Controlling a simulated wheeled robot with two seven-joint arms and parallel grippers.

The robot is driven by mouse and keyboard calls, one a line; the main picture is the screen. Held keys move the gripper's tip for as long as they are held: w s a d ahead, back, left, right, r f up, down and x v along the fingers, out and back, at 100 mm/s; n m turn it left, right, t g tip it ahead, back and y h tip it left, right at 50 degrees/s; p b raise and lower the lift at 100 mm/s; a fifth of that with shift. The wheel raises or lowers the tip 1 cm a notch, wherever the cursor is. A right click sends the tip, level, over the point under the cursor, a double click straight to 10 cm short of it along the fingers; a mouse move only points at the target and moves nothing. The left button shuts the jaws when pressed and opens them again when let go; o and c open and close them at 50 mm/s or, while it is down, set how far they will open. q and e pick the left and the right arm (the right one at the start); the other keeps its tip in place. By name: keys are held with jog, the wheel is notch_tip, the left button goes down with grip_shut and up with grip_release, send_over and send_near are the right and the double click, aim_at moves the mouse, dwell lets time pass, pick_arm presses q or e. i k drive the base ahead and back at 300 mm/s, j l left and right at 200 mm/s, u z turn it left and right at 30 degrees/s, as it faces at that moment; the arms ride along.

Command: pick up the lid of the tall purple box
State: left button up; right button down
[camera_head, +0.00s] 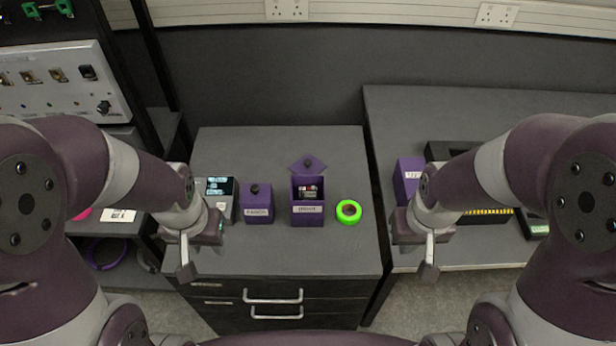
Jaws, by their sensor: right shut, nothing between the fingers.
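An open purple box (307,219) with a white label stands in the middle of the grey cabinet top, with small items visible inside. A purple lid (307,165) with a dark knob is at its back edge; I cannot tell whether it rests on the box or behind it. To its left stands a slightly smaller-looking purple box (257,212), closed by a lid with a black knob (255,189). My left gripper (186,268) is at the cabinet's left front edge, its fingers unclear. My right gripper (428,268) is shut and empty, right of the cabinet. Neither touches a box.
A green tape roll (348,212) lies right of the open box. A grey device with a screen (220,187) stands left of the closed box. Another purple box (405,178) is on the right-hand table (480,262), partly behind my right arm. The cabinet's front surface (290,255) is clear.

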aim_at(307, 164)
jog(key=j+u, duration=0.15)
jog(key=j, duration=0.2)
jog(key=i+j+u, duration=0.15)
jog(key=j, duration=0.15)
jog(key=i+j+u, duration=0.15)
jog(key=j, duration=0.2)
jog(key=j+u, duration=0.15)
jog(key=j, duration=0.2)
jog(key=i, duration=0.05)
